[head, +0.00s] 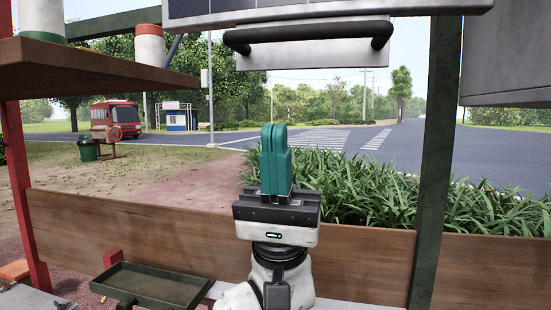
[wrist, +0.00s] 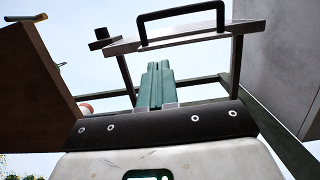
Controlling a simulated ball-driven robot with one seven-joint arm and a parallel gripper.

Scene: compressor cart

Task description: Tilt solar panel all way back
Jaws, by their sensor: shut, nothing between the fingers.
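The solar panel (head: 240,12) shows only by its lower edge at the top of the head view, with a pale frame and a dark handle bar (head: 308,37) along its front. In the wrist view the panel (wrist: 180,36) is seen from below, with the dark handle (wrist: 182,14) above it. My gripper (head: 275,130) has green fingers pressed together and empty. It points up, below the handle and apart from it. The fingers also show in the wrist view (wrist: 156,68). Most of the panel is out of view, so its full tilt cannot be told.
A wooden shelf (head: 90,72) with containers is at the upper left. A dark green post (head: 435,150) and grey box (head: 505,60) stand at the right. A wooden board (head: 150,228) and green tray (head: 155,286) lie low. The space between gripper and handle looks clear.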

